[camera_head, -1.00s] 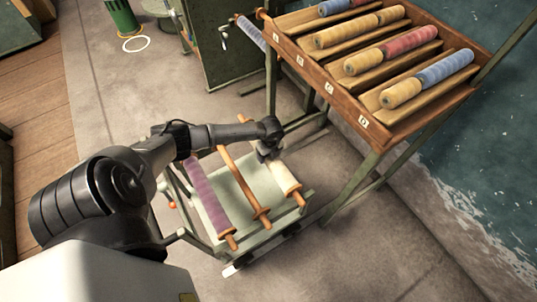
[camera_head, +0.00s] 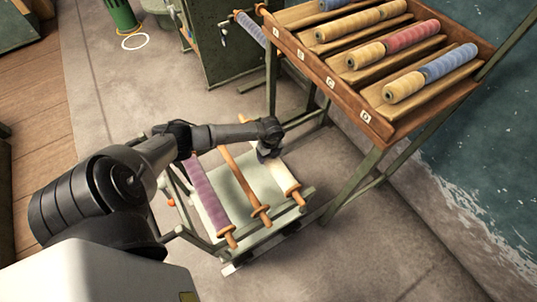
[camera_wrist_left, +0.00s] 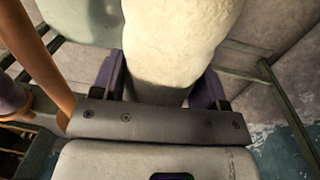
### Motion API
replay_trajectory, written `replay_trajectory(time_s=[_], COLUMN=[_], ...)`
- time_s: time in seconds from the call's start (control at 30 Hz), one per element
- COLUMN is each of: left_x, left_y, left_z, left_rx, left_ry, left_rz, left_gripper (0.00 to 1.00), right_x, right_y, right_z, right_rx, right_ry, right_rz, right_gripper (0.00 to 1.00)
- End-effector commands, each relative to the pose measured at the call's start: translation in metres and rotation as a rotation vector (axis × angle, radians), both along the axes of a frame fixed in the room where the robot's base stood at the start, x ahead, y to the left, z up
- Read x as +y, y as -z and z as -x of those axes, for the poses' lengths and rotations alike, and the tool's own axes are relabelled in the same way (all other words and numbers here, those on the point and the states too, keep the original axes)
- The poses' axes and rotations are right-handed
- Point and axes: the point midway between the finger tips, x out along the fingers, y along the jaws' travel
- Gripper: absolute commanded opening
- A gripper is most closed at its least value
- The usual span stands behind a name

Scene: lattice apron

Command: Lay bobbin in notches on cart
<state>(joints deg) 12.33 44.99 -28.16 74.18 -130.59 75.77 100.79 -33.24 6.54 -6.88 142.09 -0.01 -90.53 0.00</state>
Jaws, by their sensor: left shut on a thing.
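The cream bobbin (camera_head: 285,178) lies along the right side of the green cart (camera_head: 234,182), its wooden near end at the cart's front rail. I cannot tell whether it is fully seated in the notches. My left gripper (camera_head: 268,156) is shut around it towards its far end. In the left wrist view the cream bobbin (camera_wrist_left: 178,45) fills the space between the two fingers (camera_wrist_left: 159,82). A purple bobbin (camera_head: 208,198) lies along the cart's left side, and a bare wooden spindle (camera_head: 241,179) lies between them. My right gripper is not in view.
A sloped wooden rack (camera_head: 350,98) with several coloured bobbins stands on green legs right of the cart. A green cabinet (camera_head: 232,65) is behind. Water (camera_head: 475,150) lies beyond the stone edge at right. The floor before the cart is clear.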

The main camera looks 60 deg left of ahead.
Motion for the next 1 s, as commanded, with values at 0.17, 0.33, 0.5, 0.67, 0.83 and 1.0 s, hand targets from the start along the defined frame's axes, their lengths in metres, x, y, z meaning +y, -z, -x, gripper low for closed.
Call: replay_trajectory(time_s=[0.17, 0.33, 0.5, 0.67, 0.83, 1.0], left_x=[0.0001, 0.0001, 0.0001, -0.0001, -0.0001, 0.0], left_y=[-0.0009, -0.0009, 0.0, 0.0029, 0.0068, 0.0082], left_z=[-0.0008, -0.0007, -0.0007, -0.0008, -0.0007, -0.0005], left_rx=[-0.002, -0.002, -0.001, -0.002, -0.001, -0.001], left_ry=[0.0, 0.0, 0.0, 0.0, 0.0, 0.0], left_rz=[0.0, 0.0, 0.0, 0.0, 0.001, 0.0], left_gripper=[0.28, 0.28, 0.28, 0.28, 0.28, 0.28], right_x=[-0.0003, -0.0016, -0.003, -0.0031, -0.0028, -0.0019], right_y=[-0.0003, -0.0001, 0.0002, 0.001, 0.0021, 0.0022], right_z=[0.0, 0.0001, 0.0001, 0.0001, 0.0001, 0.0], right_rx=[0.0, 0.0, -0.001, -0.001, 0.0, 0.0], right_ry=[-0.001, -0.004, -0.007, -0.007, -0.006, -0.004], right_rz=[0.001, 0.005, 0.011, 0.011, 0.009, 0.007], right_gripper=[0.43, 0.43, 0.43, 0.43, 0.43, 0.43])
